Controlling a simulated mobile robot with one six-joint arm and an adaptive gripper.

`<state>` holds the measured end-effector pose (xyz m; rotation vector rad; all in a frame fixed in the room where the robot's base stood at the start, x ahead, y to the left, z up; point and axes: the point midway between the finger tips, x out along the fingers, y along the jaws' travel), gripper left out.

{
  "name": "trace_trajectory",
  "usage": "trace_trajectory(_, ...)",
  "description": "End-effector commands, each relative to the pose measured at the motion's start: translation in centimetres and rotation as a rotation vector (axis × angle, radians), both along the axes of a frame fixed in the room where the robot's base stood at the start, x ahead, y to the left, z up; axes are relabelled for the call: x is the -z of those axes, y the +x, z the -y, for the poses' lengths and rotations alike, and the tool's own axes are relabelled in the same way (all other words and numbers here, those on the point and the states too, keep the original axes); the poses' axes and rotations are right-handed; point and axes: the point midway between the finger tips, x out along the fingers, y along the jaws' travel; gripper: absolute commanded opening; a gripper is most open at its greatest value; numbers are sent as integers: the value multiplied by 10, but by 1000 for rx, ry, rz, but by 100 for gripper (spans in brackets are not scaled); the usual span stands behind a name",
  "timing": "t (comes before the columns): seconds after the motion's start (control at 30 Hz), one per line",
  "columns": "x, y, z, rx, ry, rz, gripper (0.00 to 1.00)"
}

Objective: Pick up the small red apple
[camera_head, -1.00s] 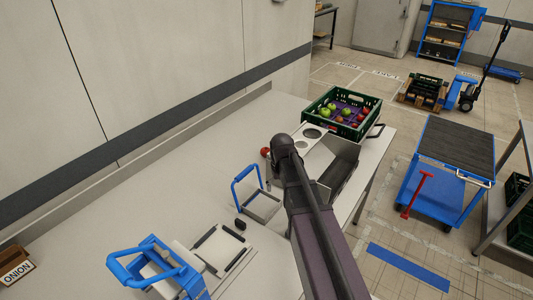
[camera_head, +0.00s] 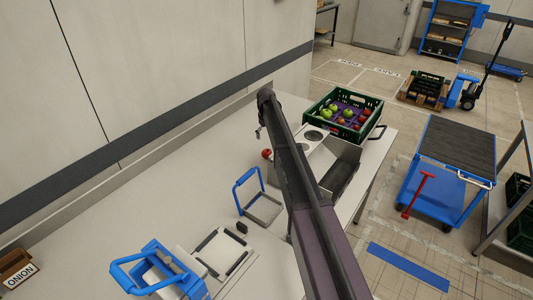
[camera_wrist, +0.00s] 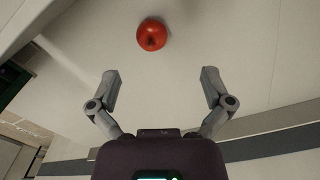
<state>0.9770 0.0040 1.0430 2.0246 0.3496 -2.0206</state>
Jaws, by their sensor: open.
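A small red apple (camera_head: 267,154) sits on the pale worktop, just left of my arm in the head view. In the wrist view the apple (camera_wrist: 151,35) lies at the top middle, beyond my fingertips and a little left of centre between them. My gripper (camera_wrist: 160,74) is open and empty, with its two fingers spread wide, and it does not touch the apple. In the head view my arm hides most of the gripper.
A green crate (camera_head: 374,121) with green and red apples stands at the worktop's far right end. A metal unit with round openings (camera_head: 314,135) is near it. Blue-handled frames (camera_head: 247,178) stand nearer. Open worktop lies left of the apple, before the wall.

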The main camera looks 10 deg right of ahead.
Motion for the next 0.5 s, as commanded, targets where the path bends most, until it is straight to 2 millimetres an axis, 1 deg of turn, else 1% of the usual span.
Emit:
trace_trajectory(0.03, 1, 16, 0, -8, 0, 0, 100)
trace_trajectory(0.13, 1, 29, 1, -19, -1, 0, 100)
trace_trajectory(0.23, 1, 33, 1, -25, -1, 0, 100)
trace_trajectory(0.5, 1, 33, 1, -26, -1, 0, 100)
